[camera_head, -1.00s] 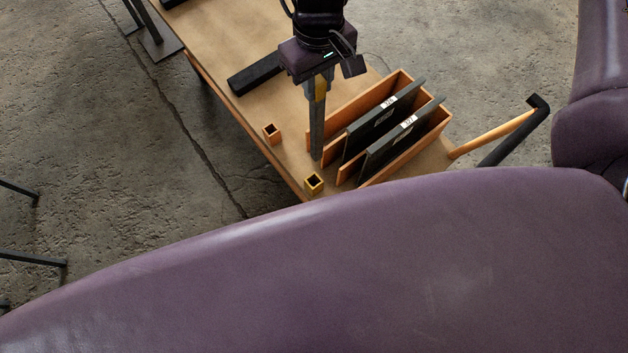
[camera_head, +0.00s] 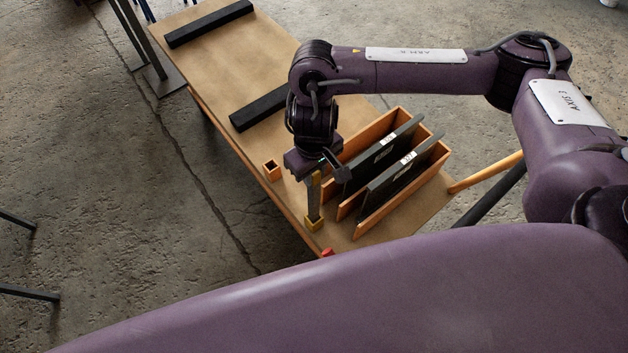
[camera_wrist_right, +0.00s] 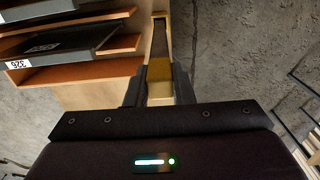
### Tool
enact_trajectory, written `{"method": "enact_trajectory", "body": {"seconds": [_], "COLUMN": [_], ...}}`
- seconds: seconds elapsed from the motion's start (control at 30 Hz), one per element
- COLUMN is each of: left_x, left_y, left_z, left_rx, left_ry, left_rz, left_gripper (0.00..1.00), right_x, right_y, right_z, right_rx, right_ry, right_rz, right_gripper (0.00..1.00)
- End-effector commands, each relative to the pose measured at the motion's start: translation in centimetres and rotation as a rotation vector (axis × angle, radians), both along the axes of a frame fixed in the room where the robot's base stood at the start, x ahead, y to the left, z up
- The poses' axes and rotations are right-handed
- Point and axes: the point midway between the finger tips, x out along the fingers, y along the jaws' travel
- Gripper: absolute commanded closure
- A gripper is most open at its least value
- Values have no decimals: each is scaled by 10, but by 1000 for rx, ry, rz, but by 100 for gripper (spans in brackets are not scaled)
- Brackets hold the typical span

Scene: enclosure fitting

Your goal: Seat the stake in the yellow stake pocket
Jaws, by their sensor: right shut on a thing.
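The stake (camera_head: 314,205) is a grey bar with a yellow band near its top, standing close to upright. My right gripper (camera_head: 314,178) is shut on the stake at the yellow band; the band also shows between the fingers in the right wrist view (camera_wrist_right: 160,82). The yellow stake pocket (camera_head: 313,225) is a small square socket near the table's edge. The stake's lower end is at the pocket's mouth and looks inside it; how deep is hidden. The pocket rim also shows at the stake's far end in the right wrist view (camera_wrist_right: 160,14). My left gripper is out of view.
An orange rack (camera_head: 437,165) with dark labelled panels stands close right of the stake. An orange square pocket (camera_head: 271,170) sits to the left. Black bars (camera_head: 208,23) lie on the table (camera_head: 235,70). A red object (camera_head: 327,252) shows at the near edge.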

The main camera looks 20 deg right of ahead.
Motion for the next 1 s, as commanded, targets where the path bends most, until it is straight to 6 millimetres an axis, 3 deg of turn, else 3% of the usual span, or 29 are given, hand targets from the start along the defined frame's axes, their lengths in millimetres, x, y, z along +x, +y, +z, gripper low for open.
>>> {"method": "enact_trajectory", "body": {"seconds": [0.3,0.73,0.77,0.9,1.0], "left_x": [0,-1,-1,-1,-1], "left_y": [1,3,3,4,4], "left_z": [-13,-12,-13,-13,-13], "left_rx": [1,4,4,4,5], "left_ry": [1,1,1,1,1], "left_rz": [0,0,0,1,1], "left_gripper": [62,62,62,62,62], "right_x": [-1,0,0,0,0], "right_y": [1,0,0,0,0], "right_z": [-38,-43,-44,-43,-43], "right_rx": [1,0,0,0,0], "right_ry": [3,0,1,1,0], "right_rz": [-1,0,0,0,0], "right_gripper": [100,100,76,58,57]}}
